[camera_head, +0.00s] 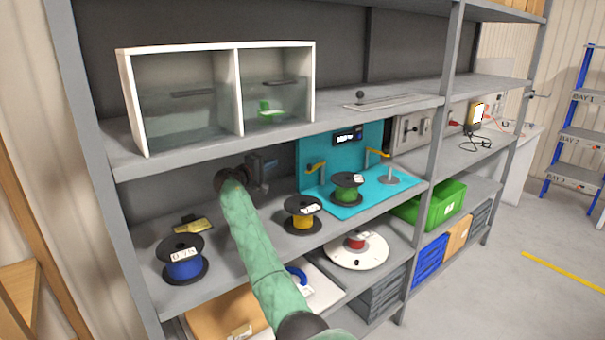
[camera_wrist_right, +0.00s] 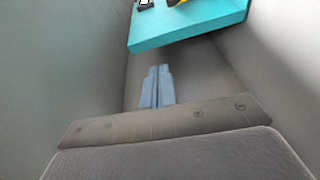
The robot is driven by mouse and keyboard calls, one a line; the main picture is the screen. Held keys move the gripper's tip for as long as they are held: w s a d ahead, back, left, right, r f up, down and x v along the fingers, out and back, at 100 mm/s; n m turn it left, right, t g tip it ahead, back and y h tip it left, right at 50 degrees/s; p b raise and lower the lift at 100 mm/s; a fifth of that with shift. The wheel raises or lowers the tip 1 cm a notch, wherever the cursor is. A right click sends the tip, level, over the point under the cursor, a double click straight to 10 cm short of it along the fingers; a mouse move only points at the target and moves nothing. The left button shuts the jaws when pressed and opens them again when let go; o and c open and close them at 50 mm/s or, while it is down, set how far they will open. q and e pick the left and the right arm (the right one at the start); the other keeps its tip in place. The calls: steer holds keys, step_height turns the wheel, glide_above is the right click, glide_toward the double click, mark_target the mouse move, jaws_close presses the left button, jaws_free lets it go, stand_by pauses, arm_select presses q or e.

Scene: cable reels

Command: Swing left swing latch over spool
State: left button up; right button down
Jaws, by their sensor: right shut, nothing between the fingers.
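The left swing latch (camera_head: 316,167) is a yellow-orange lever at the left side of the teal station. A green spool (camera_head: 347,188) with black flanges stands upright on the teal base, to the right of the latch. A second yellow-orange latch (camera_head: 377,154) is farther right. My right gripper (camera_head: 268,165) is left of the teal station, apart from the latch, above the shelf. Its fingers are shut and empty in the right wrist view (camera_wrist_right: 158,87). The teal base edge (camera_wrist_right: 190,32) is above the fingers there. My left gripper is in neither view.
A yellow spool (camera_head: 303,216) and a blue spool (camera_head: 181,260) stand on the same shelf. A white two-part box (camera_head: 239,92) sits on the shelf above. A shelf post (camera_head: 440,120) rises at right. A green crate (camera_head: 440,203) is below right.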

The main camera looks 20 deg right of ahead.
arm_select(q)
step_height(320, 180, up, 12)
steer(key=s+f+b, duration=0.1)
steer(key=b, duration=0.1)
arm_select(e)
steer(key=w+d+f+p, duration=0.1)
steer(key=w+d, duration=0.1)
steer(key=w+d+f+p, duration=0.1)
steer(key=d, duration=0.2)
steer(key=w+d+f+p, duration=0.1)
steer(key=w+d, duration=0.1)
steer(key=d, duration=0.1)
steer(key=shift+w+f, duration=0.15)
steer(key=shift+w, duration=0.15)
steer(key=s+d+p, duration=0.2)
steer(key=d, duration=0.1)
steer(key=shift+f+p, duration=0.15)
steer(key=shift+p, duration=0.25)
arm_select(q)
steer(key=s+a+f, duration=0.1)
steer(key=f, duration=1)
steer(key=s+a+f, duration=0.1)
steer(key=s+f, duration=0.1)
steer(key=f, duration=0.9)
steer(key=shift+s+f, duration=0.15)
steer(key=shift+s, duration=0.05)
arm_select(e)
steer(key=shift+s+d+f, duration=0.1)
steer(key=shift+s+d, duration=0.1)
steer(key=shift+s, duration=0.05)
